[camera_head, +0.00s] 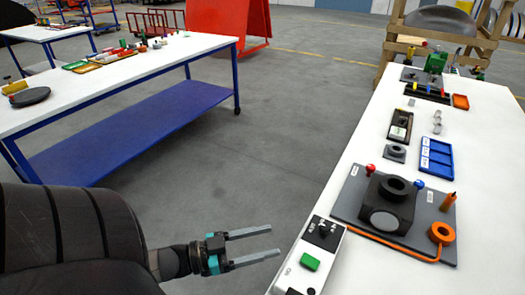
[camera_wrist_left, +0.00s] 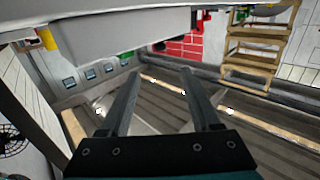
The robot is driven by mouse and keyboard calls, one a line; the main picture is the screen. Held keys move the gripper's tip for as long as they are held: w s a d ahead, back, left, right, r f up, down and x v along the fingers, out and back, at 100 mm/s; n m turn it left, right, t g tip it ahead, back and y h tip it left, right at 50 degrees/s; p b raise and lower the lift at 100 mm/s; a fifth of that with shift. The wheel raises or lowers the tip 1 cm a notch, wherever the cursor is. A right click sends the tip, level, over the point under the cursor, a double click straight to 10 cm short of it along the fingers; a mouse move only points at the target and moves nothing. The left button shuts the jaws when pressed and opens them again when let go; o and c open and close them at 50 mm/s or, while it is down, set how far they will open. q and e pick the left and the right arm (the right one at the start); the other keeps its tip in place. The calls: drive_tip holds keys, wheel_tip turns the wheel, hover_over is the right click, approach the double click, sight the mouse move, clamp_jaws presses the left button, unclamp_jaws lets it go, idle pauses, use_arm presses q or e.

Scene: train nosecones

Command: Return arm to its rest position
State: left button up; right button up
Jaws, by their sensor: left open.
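My left gripper (camera_head: 275,244) reaches in from the lower left in the head view. Its two long grey fingers are apart with nothing between them. It is over the grey floor, just left of the white table (camera_head: 340,165) on the right. In the left wrist view the gripper (camera_wrist_left: 160,80) also shows two parted, empty fingers. My left arm fills the lower left of the head view. My right gripper is not in either view.
The right table holds a grey plate (camera_head: 348,207) with a dark block (camera_head: 388,205), a blue tray (camera_head: 437,157) and a box with a green button (camera_head: 310,262). A second table (camera_head: 130,72) stands at the left. Floor (camera_head: 270,130) between them is clear.

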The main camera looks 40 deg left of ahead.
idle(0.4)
use_arm(q)
drive_tip(key=s+a+f+n+g+y, duration=0.1)
drive_tip(key=s+f+n+y, duration=0.15)
drive_tip(key=f, duration=0.55)
drive_tip(key=s+a+f+n+g+y+b, duration=0.1)
drive_tip(key=f+g+y, duration=0.15)
drive_tip(key=f, duration=0.55)
drive_tip(key=s+a+f+n+g+y, duration=0.1)
drive_tip(key=s+f+y, duration=0.15)
drive_tip(key=f, duration=0.55)
drive_tip(key=s+d+f+g+b, duration=0.1)
drive_tip(key=s+d+f+g, duration=0.4)
drive_tip(key=s+f, duration=0.4)
drive_tip(key=s+d+f+g+y, duration=0.1)
drive_tip(key=s+d+f+g, duration=0.4)
drive_tip(key=s+d+f, duration=0.2)
drive_tip(key=s+f+m, duration=0.1)
drive_tip(key=s+f, duration=0.1)
drive_tip(key=s, duration=0.1)
drive_tip(key=shift+d+b, duration=0.15)
drive_tip(key=shift+b, duration=0.25)
drive_tip(key=shift+s+y, duration=0.1)
drive_tip(key=shift+y, duration=0.15)
